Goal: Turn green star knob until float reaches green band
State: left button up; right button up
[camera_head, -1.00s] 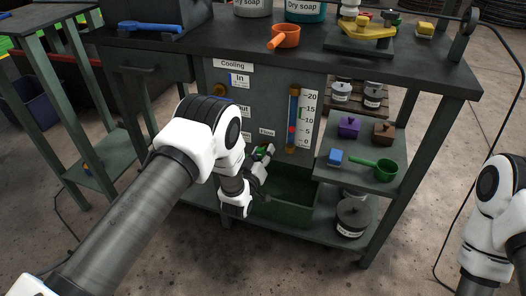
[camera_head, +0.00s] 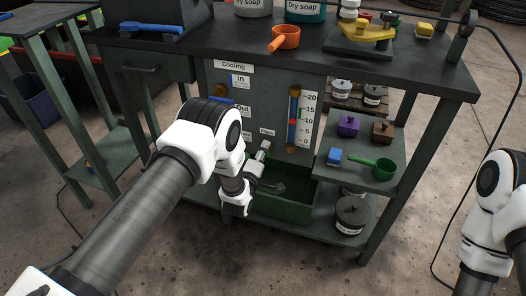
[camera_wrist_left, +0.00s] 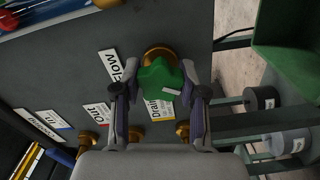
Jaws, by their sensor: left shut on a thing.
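The green star knob (camera_wrist_left: 160,80) sits on a brass fitting under the "Flow" label in the left wrist view. My left gripper (camera_wrist_left: 161,93) is shut on it, one finger on each side; the gripper (camera_head: 264,168) also shows in the head view, where the knob is mostly hidden. The flow gauge (camera_head: 293,110) is an upright tube beside a white 0 to 20 scale (camera_head: 308,118). The red float (camera_head: 293,122) stands near the 10 mark. A small green band (camera_head: 300,114) marks the scale a little above the float. My right gripper is out of view.
A green bin (camera_head: 295,207) stands below the panel. Brass valves (camera_wrist_left: 136,133) stand near my left fingers.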

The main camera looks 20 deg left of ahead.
pick_arm(q)
jog(key=shift+n, duration=0.6)
jog(key=o, duration=1.2)
jog(key=shift+c, duration=0.2)
jog(key=s, duration=1.2)
jog(key=shift+a, duration=0.2)
